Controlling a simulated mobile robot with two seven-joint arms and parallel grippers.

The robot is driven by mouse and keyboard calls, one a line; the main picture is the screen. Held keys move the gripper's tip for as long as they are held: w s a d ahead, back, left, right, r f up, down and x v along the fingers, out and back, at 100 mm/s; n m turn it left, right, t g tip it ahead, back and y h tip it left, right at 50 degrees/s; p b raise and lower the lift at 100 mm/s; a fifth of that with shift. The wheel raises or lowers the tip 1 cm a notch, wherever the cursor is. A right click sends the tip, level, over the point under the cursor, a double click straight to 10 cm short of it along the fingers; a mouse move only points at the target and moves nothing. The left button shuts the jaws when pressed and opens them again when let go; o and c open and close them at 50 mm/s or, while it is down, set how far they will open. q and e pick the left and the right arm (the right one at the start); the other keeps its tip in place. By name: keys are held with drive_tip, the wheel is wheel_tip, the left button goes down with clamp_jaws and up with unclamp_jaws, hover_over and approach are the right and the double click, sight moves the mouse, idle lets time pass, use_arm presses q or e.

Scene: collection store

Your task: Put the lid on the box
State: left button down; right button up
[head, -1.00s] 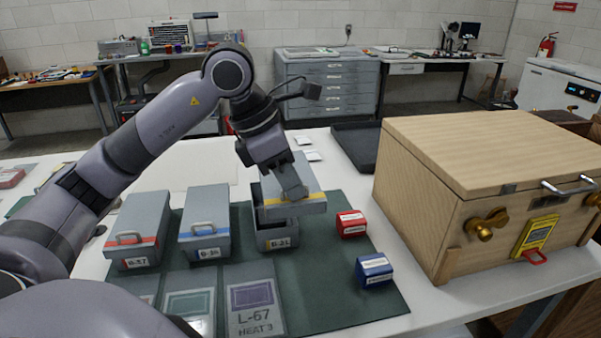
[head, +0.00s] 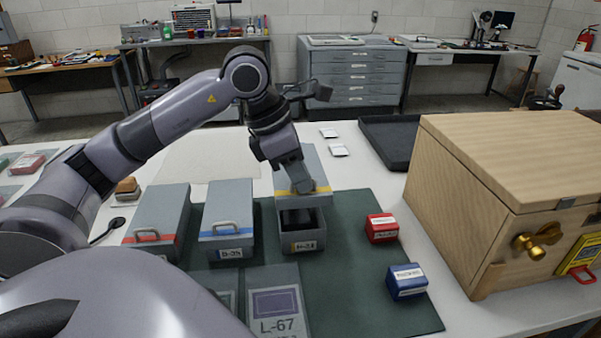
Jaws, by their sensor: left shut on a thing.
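The open grey box (head: 303,242) stands on the green mat, its front part uncovered and its dark inside showing. Its lid (head: 288,161), grey with a yellow stripe along its front edge, is over or behind the rear part of the box. I cannot tell whether the lid touches the box. My left gripper (head: 300,187) is shut on the lid near its striped front edge and hides part of it. My right gripper is not in view.
Two closed grey boxes, one red-striped (head: 158,218) and one blue-striped (head: 228,216), stand to the left. A red block (head: 381,228) and a blue block (head: 407,281) lie to the right on the green mat (head: 350,300). A big wooden chest (head: 455,215) stands further right.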

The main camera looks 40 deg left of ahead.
sight(294, 191)
use_arm(q)
drive_tip(key=shift+f+b, duration=2.2)
drive_tip(key=shift+f, duration=0.6)
drive_tip(key=shift+f+b, duration=0.95)
drive_tip(key=shift+f, duration=0.05)
drive_tip(key=c, duration=1.2)
unclamp_jaws()
drive_tip(key=v, duration=0.6)
drive_tip(key=shift+a+r, duration=0.15)
drive_tip(key=shift+s+a+r, duration=0.1)
drive_tip(key=shift+s+r, duration=0.05)
drive_tip(key=shift+r, duration=0.25)
